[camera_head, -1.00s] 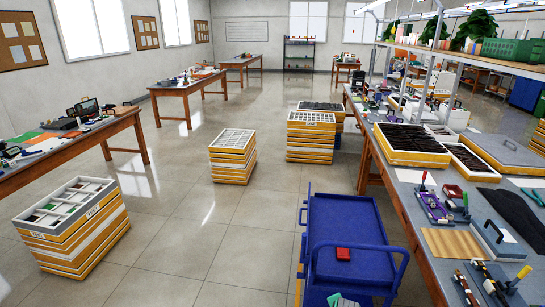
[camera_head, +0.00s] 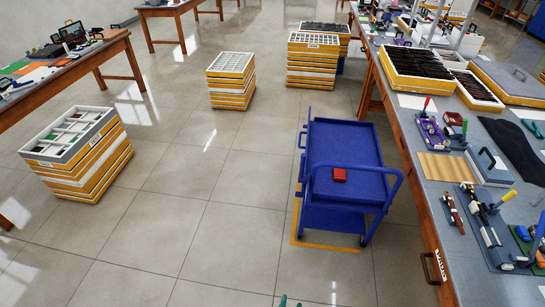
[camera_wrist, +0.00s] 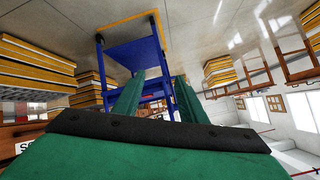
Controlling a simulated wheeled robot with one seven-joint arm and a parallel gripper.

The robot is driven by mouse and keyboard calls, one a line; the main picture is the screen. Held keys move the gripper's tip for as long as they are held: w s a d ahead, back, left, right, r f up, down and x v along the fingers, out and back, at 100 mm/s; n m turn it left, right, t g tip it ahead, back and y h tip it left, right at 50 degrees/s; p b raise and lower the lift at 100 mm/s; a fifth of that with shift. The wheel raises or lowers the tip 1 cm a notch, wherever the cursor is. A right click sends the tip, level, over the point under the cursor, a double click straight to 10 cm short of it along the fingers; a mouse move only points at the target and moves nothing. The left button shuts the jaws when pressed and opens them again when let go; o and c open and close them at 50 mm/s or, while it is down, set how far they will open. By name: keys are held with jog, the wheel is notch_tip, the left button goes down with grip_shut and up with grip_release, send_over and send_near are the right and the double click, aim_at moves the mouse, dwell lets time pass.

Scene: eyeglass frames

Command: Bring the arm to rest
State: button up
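My gripper (camera_wrist: 157,92) shows in the wrist view as two green fingers with a clear gap between them. It is open and nothing is seen between the fingers. The wrist picture is upside down, and the blue cart (camera_wrist: 130,54) shows beyond the fingers. In the head view only the green tips of my gripper (camera_head: 288,301) show at the bottom edge, in front of the cart and apart from it. The rest of my arm is out of that view.
A long workbench (camera_head: 425,190) runs along the right. Stacked yellow trays (camera_head: 85,165) stand at the left. The floor at the front left is clear.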

jog(key=s+a+r+n+t+y, duration=0.1)
jog(key=s+a+r+n+t, duration=0.1)
jog(key=s+r, duration=0.8)
jog(key=s+a+r+n+t, duration=0.2)
jog(key=s+a+r+n, duration=0.2)
jog(key=s+r, duration=0.6)
notch_tip(320, 180, up, 4)
jog(key=shift+a+r+n+t+y, duration=0.1)
jog(key=shift+a+n+t+y, duration=0.05)
jog(key=shift+n+t+y, duration=0.2)
